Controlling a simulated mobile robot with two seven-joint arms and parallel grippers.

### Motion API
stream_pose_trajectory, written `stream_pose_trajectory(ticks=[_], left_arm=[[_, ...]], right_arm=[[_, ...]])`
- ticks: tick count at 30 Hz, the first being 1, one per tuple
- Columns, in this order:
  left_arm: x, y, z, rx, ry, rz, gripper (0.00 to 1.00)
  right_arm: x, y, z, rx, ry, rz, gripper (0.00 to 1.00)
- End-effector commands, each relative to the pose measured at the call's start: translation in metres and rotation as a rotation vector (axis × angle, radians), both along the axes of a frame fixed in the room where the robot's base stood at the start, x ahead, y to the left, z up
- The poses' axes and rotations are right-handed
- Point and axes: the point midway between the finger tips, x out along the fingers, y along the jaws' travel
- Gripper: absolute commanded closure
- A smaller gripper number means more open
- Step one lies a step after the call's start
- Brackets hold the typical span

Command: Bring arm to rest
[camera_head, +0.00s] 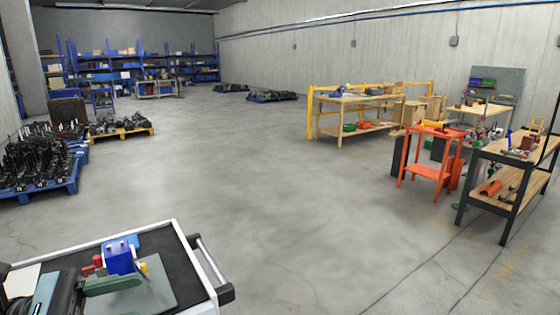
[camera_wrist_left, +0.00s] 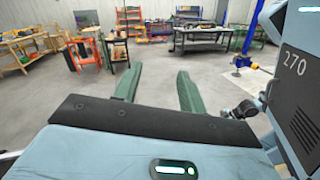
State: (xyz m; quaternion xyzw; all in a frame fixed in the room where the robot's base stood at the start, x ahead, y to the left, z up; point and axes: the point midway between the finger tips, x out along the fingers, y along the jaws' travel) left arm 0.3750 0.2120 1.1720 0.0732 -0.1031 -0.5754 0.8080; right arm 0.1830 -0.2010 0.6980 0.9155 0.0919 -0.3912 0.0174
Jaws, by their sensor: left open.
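My left gripper (camera_wrist_left: 158,88) is open in the left wrist view, its two green fingers wide apart with only bare floor and distant furniture between them. In the head view the left gripper (camera_head: 112,285) comes in at the lower left, with a green finger over a cart (camera_head: 190,240). Its hand is partly cut off by the frame. The finger overlaps the area just below a blue block (camera_head: 120,255) in the picture; I cannot tell whether they touch. My right gripper is not identifiable in either view.
Small red parts (camera_head: 92,266) lie beside the blue block. An orange stand (camera_head: 432,165), a black-framed bench (camera_head: 510,165) and a wooden workbench (camera_head: 350,105) stand at the right. Pallets of dark parts (camera_head: 38,165) are at the left. The middle floor is clear.

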Motion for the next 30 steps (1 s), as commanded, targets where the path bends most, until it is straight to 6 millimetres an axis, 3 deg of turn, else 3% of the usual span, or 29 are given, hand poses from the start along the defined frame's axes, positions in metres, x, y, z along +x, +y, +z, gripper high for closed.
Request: stream_pose_trajectory(ticks=[2, 8, 14, 17, 20, 24, 28, 29, 30], left_arm=[[0.0, 0.0, 0.0, 0.0, 0.0, 0.0, 0.59], [0.019, 0.009, -0.034, -0.292, 0.356, 0.099, 0.59], [0.035, 0.025, -0.096, -0.674, 0.816, 0.221, 0.59], [0.036, 0.035, -0.15, -0.94, 1.113, 0.305, 0.59], [0.022, 0.043, -0.22, -1.266, 1.44, 0.406, 0.59], [-0.024, 0.043, -0.318, -1.737, 1.825, 0.553, 0.59], [-0.083, 0.03, -0.391, -2.16, 2.068, 0.69, 0.59], [-0.097, 0.025, -0.405, 2.216, -2.074, -0.707, 0.59], [-0.115, 0.019, -0.42, 2.161, -1.964, -0.691, 0.59]], right_arm=[[0.0, 0.001, 0.0, 0.003, 0.0, -0.003, 0.64], [0.001, 0.001, 0.001, 0.002, -0.002, -0.003, 0.64], [0.003, 0.001, 0.003, 0.003, -0.007, -0.002, 0.64], [0.003, 0.001, 0.003, 0.002, -0.009, -0.001, 0.64], [0.004, 0.0, 0.004, 0.001, -0.011, 0.001, 0.64], [0.005, -0.001, 0.005, -0.005, -0.013, 0.005, 0.64], [0.005, -0.002, 0.006, -0.006, -0.016, 0.007, 0.64], [0.005, -0.002, 0.006, -0.007, -0.016, 0.008, 0.64], [0.005, -0.002, 0.006, -0.007, -0.016, 0.008, 0.64]])
